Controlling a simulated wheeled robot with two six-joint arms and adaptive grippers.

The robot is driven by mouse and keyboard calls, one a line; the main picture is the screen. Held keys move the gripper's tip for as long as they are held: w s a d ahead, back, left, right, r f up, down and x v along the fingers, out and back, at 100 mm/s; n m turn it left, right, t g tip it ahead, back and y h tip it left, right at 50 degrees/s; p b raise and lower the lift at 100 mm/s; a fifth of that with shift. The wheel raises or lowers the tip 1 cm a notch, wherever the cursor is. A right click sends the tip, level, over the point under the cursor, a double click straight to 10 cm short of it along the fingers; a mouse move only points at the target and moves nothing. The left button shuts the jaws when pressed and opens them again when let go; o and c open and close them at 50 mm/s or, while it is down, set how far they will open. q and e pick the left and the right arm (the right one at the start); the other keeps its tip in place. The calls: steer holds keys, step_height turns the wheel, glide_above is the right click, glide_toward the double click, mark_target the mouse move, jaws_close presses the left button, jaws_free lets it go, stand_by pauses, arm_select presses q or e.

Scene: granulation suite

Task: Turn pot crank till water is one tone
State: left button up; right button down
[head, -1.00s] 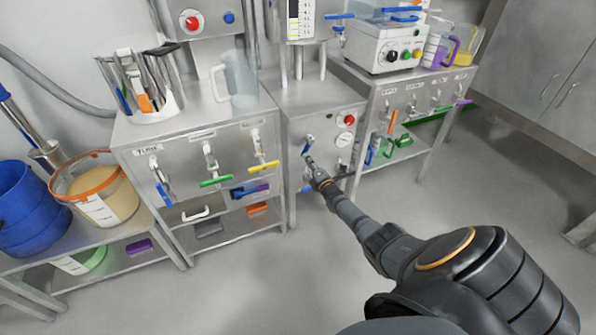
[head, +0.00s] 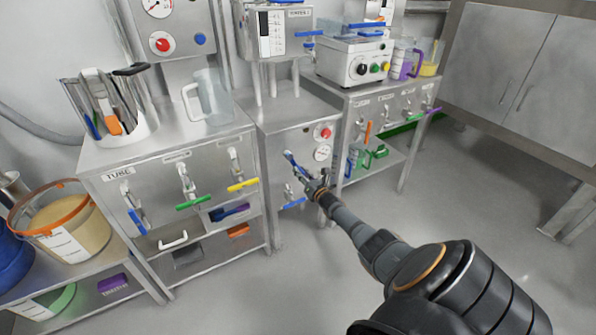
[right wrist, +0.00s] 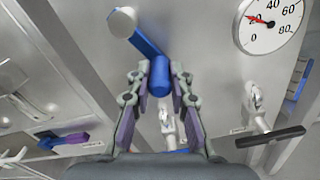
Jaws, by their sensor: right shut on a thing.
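The blue crank (head: 291,160) sits on the front of the middle steel cabinet, angled down to the right from its hub. In the right wrist view the crank (right wrist: 146,45) runs from a pale hub at upper left to a rounded blue grip between my fingers. My right gripper (head: 305,177) is shut on that grip, with one finger on each side; the right wrist view shows it closely too (right wrist: 160,80). No water surface can be made out. My left gripper is not in view.
A red button (head: 326,131) and a dial gauge (head: 322,153) sit right of the crank. A blue-handled valve (head: 292,204) is below it. The left bench (head: 165,160) carries a clear jug (head: 211,97) and a tool holder. The floor at right is clear.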

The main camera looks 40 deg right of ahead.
steer(key=shift+s+d+r+n, duration=0.2)
steer(key=shift+d+n, duration=0.3)
steer(key=shift+n, duration=0.4)
steer(key=c, duration=1.2)
jaws_free()
steer(key=shift+d, duration=0.1)
steer(key=v, duration=1.2)
